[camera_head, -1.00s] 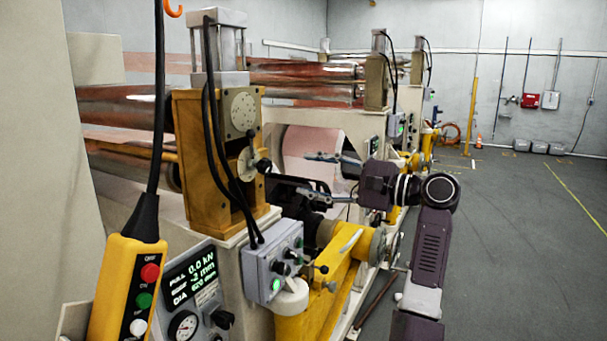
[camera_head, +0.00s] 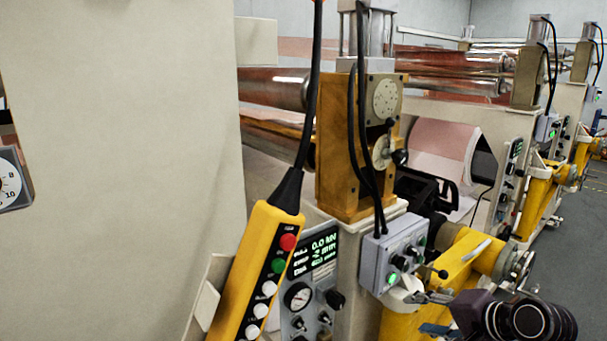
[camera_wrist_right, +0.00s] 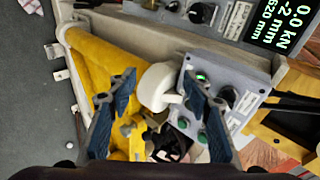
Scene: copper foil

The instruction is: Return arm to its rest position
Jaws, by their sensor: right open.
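My right gripper (camera_head: 424,312) is low in the head view at the right, in front of the yellow machine arm (camera_head: 452,272). In the right wrist view its two blue-grey fingers (camera_wrist_right: 160,75) stand wide apart with nothing gripped. Behind them show a white round cap (camera_wrist_right: 158,86), the grey control box (camera_wrist_right: 222,105) with a lit green button, and the yellow machine arm (camera_wrist_right: 97,75). Whether the fingers touch any of these cannot be told. My left gripper is in neither view.
A yellow push-button pendant (camera_head: 262,265) hangs in front of the display panel (camera_head: 318,275). The grey control box stands out beside the yellow arm in the head view (camera_head: 385,262). Further machines line the right. Dark floor (camera_head: 585,240) is clear at the far right.

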